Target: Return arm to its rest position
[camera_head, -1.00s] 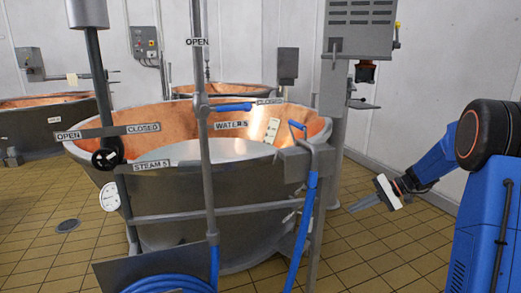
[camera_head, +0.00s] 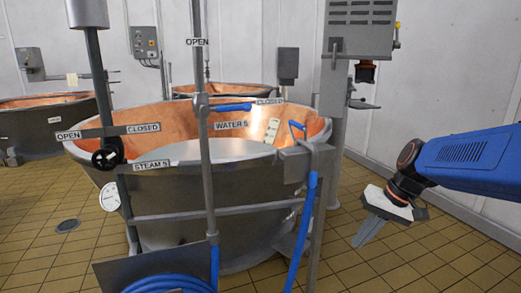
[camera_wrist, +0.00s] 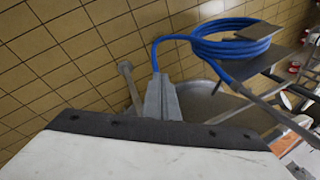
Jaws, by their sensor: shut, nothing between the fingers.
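My gripper (camera_head: 368,228) is at the right of the head view, at the end of my blue arm. Its grey fingers are together, with nothing between them, and point down and left over the tiled floor. It is to the right of the large copper-lined vat (camera_head: 205,200) and apart from it. In the wrist view my gripper's fingers (camera_wrist: 161,100) also show closed, above the floor.
A blue hose hangs on the vat's right post (camera_head: 308,215), and a coiled blue hose (camera_head: 170,284) lies at the front. A grey machine (camera_head: 361,30) stands behind. Yellow-brown floor (camera_head: 400,262) around my gripper is clear.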

